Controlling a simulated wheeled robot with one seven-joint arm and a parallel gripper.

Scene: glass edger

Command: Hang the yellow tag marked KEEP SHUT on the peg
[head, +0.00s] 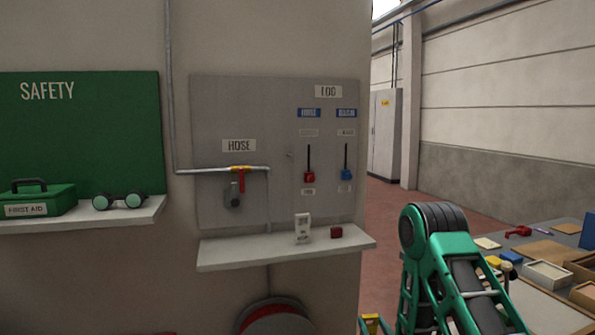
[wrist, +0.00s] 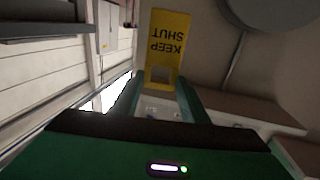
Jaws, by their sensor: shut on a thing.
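The yellow tag (wrist: 168,38) marked KEEP SHUT appears upside down in the wrist view, with a square opening at its end near my gripper. My gripper (wrist: 162,88) is shut on that end, and the lettered part sticks out beyond the fingers. In the head view a small yellow piece (head: 371,323) shows at the bottom edge beside my arm; I cannot tell for sure that it is the tag. A small peg-like mark (head: 290,155) is on the grey board, right of the HOSE label; it is too small to make out clearly. The tag is apart from the board.
A shelf (head: 230,252) juts out below with a white card stand (head: 303,229) and a red block (head: 336,232). A cluttered table (head: 540,300) stands at right.

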